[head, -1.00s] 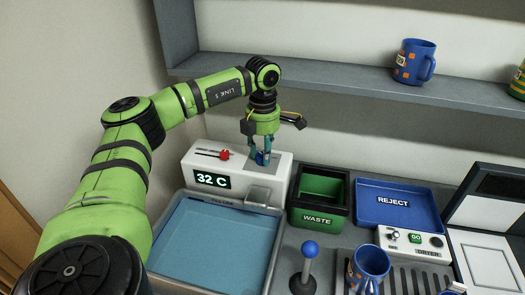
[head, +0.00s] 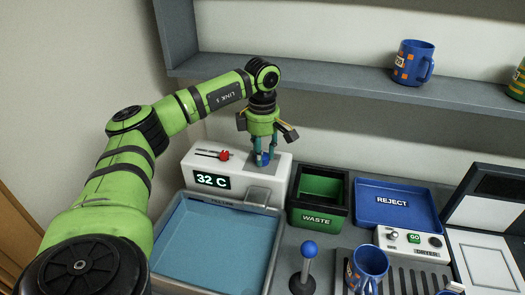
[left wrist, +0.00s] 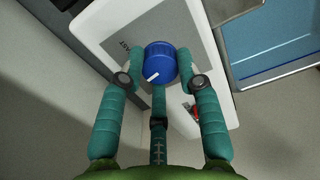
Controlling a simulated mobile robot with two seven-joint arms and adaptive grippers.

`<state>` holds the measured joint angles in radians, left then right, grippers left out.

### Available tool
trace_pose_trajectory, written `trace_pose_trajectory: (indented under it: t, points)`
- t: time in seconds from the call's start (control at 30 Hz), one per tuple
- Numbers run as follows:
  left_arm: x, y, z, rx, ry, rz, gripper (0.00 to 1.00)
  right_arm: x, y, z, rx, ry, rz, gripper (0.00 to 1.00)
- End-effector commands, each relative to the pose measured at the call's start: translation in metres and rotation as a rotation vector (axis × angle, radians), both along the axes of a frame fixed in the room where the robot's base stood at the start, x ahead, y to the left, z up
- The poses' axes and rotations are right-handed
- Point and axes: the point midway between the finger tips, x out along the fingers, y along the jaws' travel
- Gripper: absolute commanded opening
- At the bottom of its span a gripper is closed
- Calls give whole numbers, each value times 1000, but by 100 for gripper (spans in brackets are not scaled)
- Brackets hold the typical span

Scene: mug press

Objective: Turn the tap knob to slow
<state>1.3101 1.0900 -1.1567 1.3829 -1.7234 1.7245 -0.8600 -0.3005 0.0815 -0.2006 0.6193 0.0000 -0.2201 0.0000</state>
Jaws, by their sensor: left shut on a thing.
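The blue tap knob (left wrist: 159,62), with a white pointer mark, sits on top of the white tap unit (head: 228,170). My left gripper (left wrist: 160,66) is shut on the knob, with a teal finger on each side of it. In the head view my left gripper (head: 263,158) points down at the unit, and its fingers hide much of the knob. The unit's display reads 32 C. My right gripper is not in view.
A red slider (head: 224,155) is on the unit's top, left of my gripper. A blue basin (head: 274,222) lies in front. A green waste bin (head: 345,206), a blue reject tray (head: 428,222) and a blue-knobbed lever (head: 309,249) are to the right. A shelf (head: 330,83) runs above.

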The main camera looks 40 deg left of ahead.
Motion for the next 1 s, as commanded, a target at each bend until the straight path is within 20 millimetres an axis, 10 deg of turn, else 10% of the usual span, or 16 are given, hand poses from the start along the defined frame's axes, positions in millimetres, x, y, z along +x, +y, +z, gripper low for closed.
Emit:
trace_pose_trajectory:
  t: [0.97, 1.0]
  points:
    - [-2, 1, -2, 2, 9, -234, 2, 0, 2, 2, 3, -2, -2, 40]
    - [-2, 1, -2, 2, 9, -234, 42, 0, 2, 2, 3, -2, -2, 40]
